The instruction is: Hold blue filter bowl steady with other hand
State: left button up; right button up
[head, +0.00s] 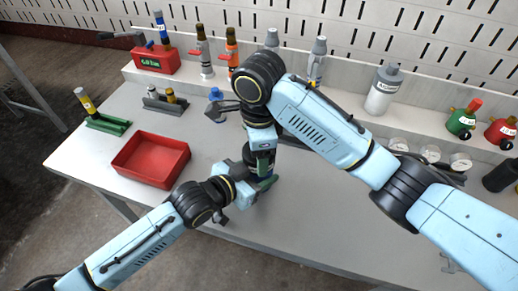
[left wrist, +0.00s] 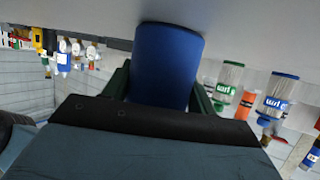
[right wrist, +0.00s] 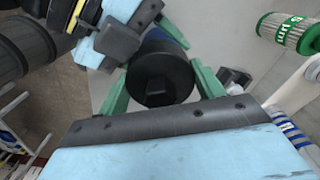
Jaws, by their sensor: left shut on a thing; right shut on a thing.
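The blue filter bowl (left wrist: 166,62) fills the space between the dark green fingers of my left gripper (left wrist: 162,88) in the left wrist view. In the head view my left gripper (head: 264,184) reaches in low from the left, and the bowl is mostly hidden. A black cylindrical filter head (right wrist: 160,72) sits between the green fingers of my right gripper (right wrist: 165,92) in the right wrist view. A bit of the blue bowl (right wrist: 172,30) shows beyond it. My right gripper (head: 262,148) is above my left one, and both are shut on this assembly.
A red tray (head: 150,160) lies at the left of the grey table (head: 330,225). A raised shelf along the back holds several bottles and cylinders, including a white bottle (head: 382,92). Gauges (head: 430,153) stand at the right. The front right of the table is clear.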

jog(key=n, duration=0.4)
jog(key=shift+n, duration=0.7)
jog(key=n, duration=0.3)
jog(key=shift+n, duration=1.5)
jog(key=shift+n, duration=1)
jog(key=n, duration=0.4)
jog(key=o, duration=1.1)
